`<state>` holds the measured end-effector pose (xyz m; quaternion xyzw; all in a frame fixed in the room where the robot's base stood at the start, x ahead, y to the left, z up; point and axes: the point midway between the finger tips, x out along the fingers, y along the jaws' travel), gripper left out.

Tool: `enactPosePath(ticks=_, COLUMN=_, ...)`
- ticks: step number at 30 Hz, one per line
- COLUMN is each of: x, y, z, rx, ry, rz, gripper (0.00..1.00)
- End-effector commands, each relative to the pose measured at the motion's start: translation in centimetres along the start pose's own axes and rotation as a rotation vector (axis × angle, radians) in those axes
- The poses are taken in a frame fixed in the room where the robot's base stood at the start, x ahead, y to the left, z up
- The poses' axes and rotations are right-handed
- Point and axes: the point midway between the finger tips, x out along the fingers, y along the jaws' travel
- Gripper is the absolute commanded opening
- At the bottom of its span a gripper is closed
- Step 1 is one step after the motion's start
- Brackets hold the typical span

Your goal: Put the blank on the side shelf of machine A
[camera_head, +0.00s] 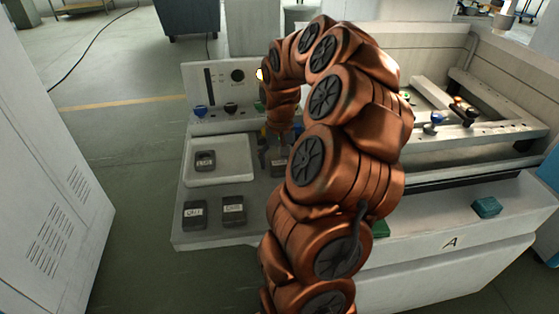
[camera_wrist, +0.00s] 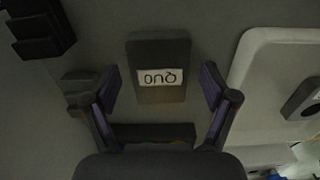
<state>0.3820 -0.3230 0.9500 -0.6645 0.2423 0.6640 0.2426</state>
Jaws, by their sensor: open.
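A dark rectangular block (camera_wrist: 160,65) with a white label, upside down in the wrist view, lies on the grey side shelf (camera_head: 240,232) of machine A (camera_head: 452,242). It shows partly in the head view (camera_head: 278,168), under my gripper (camera_head: 279,146). In the wrist view my gripper (camera_wrist: 160,88) is open, with one finger to each side of the block and a gap on both sides. The block appears to rest on the shelf. Several similar dark blocks are in view; I cannot tell by sight which one is the blank.
A white tray (camera_head: 193,176) on the shelf holds a dark block (camera_head: 205,161). Two labelled dark blocks (camera_head: 195,213) (camera_head: 233,211) lie in front of the tray. Knobs (camera_head: 200,111) line the panel behind. My arm hides the shelf's right part. A teal block (camera_head: 487,207) lies further right.

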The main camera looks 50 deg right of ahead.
Motion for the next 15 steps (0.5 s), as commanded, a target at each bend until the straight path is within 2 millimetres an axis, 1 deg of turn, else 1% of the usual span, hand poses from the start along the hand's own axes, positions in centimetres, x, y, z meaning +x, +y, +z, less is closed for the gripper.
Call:
enactPosePath(ticks=4, x=-0.2, y=0.0, z=0.0, rx=0.0, ry=0.0, rz=0.0, gripper=0.85)
enactPosePath(ticks=8, x=-1.0, y=0.0, z=-0.1, rx=0.001, ry=0.004, rz=0.0, gripper=0.85)
enactPosePath(ticks=11, x=-2.4, y=-0.1, z=-0.1, rx=0.0, ry=0.002, rz=0.0, gripper=0.85)
enactPosePath(ticks=15, x=-4.9, y=0.0, z=-0.1, rx=0.002, ry=0.005, rz=0.0, gripper=0.85)
